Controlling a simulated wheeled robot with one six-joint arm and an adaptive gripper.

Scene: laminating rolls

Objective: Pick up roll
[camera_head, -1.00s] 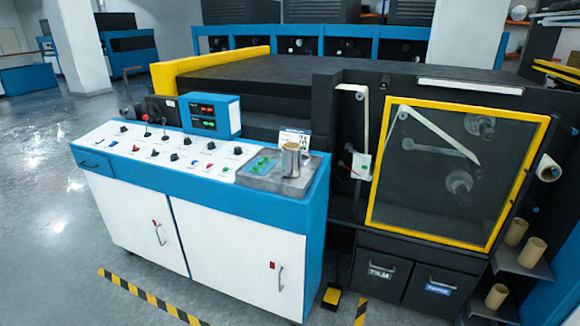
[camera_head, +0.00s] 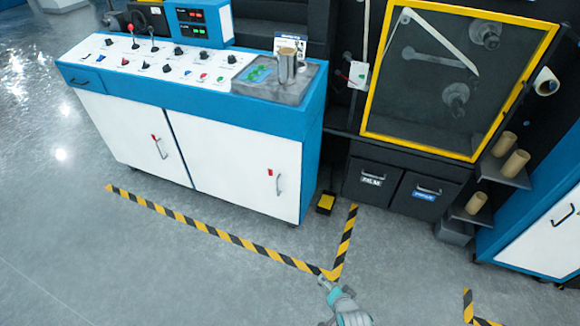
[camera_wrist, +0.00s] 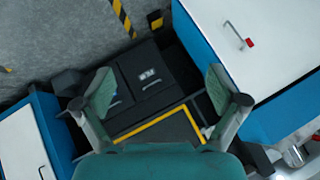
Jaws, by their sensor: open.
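Several rolls show in the head view. Two tan rolls stand upright on a dark shelf at the right, a farther roll (camera_head: 504,143) and a nearer roll (camera_head: 515,164). A third tan roll (camera_head: 477,203) stands on a lower shelf. A white roll (camera_head: 547,82) with a brown core is mounted on the machine's side above them. My gripper (camera_head: 327,284) is low at the bottom middle, over the floor, left of the rolls and apart from them. In the wrist view my gripper (camera_wrist: 160,92) has its green-padded fingers spread, with nothing between them. No roll is clear there.
A blue and white control cabinet (camera_head: 235,160) stands at the left, with a metal cup (camera_head: 287,66) on its tray. Two dark bins (camera_head: 378,183) sit under the yellow-framed window (camera_head: 520,80). A blue and white cabinet (camera_head: 545,240) bounds the right. The striped floor in front is clear.

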